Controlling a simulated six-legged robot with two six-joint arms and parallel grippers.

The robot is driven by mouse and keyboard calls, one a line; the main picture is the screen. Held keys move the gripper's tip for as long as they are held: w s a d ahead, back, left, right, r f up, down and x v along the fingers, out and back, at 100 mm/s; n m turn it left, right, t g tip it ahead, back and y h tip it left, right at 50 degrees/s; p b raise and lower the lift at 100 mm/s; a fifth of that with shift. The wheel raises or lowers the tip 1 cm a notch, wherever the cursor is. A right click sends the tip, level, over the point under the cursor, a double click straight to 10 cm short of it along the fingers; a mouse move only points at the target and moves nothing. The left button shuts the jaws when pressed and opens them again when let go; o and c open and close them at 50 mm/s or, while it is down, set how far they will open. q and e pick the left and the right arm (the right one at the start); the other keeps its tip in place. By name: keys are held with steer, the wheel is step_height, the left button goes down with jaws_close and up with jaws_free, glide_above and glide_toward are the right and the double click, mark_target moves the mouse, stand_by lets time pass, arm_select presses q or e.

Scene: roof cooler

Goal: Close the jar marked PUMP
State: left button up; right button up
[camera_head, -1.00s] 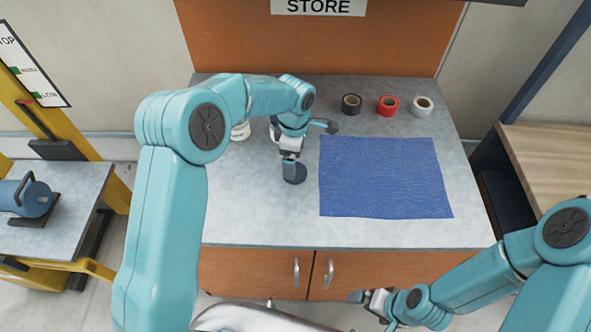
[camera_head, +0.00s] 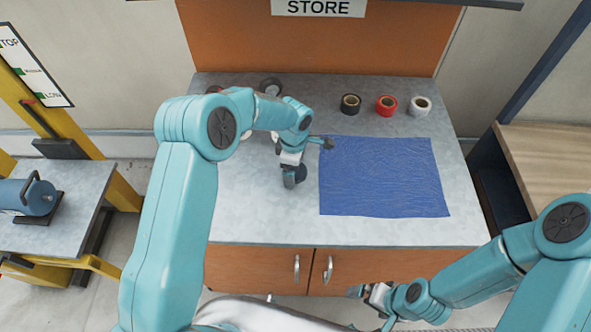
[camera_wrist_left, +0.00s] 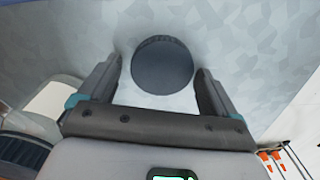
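A dark grey round lid (camera_head: 300,173) lies on the grey worktop, left of the blue mat. In the left wrist view the lid (camera_wrist_left: 162,66) is between and just beyond my left fingers, with narrow gaps at its sides. My left gripper (camera_head: 291,180) is open, low over the lid; its spread fingers also show in the left wrist view (camera_wrist_left: 160,72). A pale jar (camera_wrist_left: 52,103) and a dark-topped one (camera_wrist_left: 22,150) stand at lower left there; no PUMP marking is readable. In the head view my left arm hides most of that area. My right gripper (camera_head: 368,295) is below the worktop's front edge.
The blue mat (camera_head: 383,176) covers the worktop's right middle. Black (camera_head: 350,104), red (camera_head: 386,105) and white (camera_head: 420,106) tape rolls stand behind it. A dark round top (camera_head: 270,87) and a reddish one (camera_head: 215,89) show at the back left. The front strip of worktop is clear.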

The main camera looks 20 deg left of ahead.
arm_select(q)
steer(key=c, duration=0.5)
steer(key=shift+s+r, duration=0.1)
steer(key=shift+s, duration=0.05)
steer(key=c, duration=0.3)
steer(key=shift+r, duration=0.3)
step_height(320, 180, up, 19)
steer(key=b, duration=0.3)
steer(key=shift+r, duration=0.2)
